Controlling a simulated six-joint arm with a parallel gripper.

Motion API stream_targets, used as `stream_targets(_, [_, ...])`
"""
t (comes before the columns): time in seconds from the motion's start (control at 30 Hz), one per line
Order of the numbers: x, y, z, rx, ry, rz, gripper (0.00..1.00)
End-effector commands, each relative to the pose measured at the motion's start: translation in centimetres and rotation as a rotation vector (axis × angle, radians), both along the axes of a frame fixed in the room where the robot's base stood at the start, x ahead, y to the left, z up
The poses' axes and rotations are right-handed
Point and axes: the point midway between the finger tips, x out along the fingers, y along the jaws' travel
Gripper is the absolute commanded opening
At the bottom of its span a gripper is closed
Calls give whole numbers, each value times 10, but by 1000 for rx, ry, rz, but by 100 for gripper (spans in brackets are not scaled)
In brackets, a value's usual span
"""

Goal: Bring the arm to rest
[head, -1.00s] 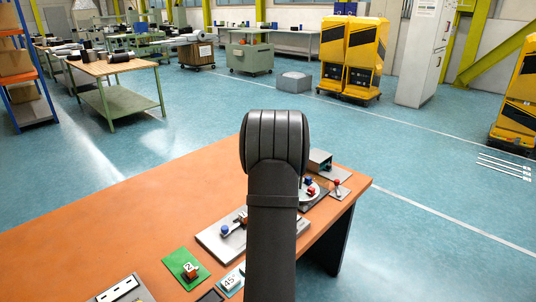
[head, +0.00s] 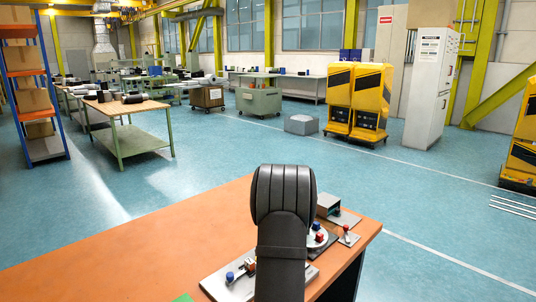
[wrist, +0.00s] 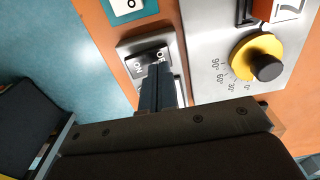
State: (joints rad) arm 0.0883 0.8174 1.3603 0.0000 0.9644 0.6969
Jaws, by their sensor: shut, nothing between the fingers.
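My gripper (wrist: 157,88) shows in the wrist view, its dark fingers together with nothing between them. The fingertips are over or beside a rocker switch (wrist: 147,50) marked ON in a grey housing; I cannot tell whether they touch it. My arm (head: 282,215) stands up from the bottom of the head view and hides the gripper there. To the right in the wrist view, a yellow dial (wrist: 244,49) with a black knob sits on a grey metal plate (wrist: 203,28) with angle marks.
The table's left part is clear.

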Motion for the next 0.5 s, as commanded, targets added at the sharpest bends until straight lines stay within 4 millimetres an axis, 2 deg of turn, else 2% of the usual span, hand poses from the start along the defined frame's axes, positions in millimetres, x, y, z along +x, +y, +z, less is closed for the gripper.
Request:
stream_targets(0.27, [1, 0, 55, 0, -4, 0, 0])
stream_targets(0.5, [-1, 0, 5, 0, 4, 0, 0])
